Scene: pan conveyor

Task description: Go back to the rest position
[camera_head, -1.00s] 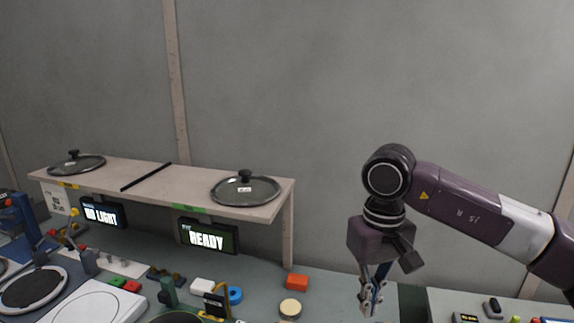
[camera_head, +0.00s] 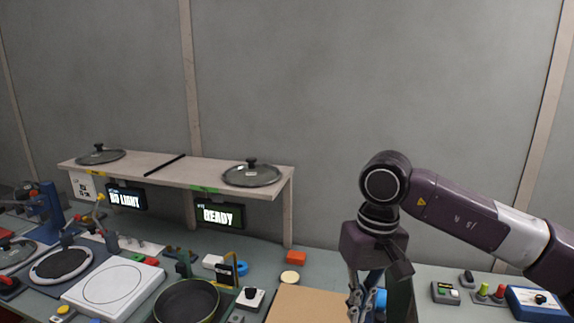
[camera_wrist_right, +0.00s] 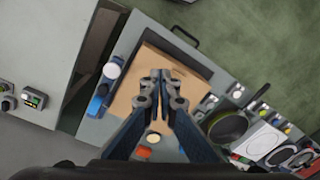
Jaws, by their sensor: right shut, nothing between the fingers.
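My left gripper is not in view.
A shelf (camera_head: 213,176) at the back carries two glass lids (camera_head: 252,175), with lit signs (camera_head: 219,215) below. A pan (camera_head: 187,302), a white scale plate (camera_head: 113,289) and small blocks crowd the left. A control box (camera_head: 541,304) stands at far right. Open air surrounds the arm.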

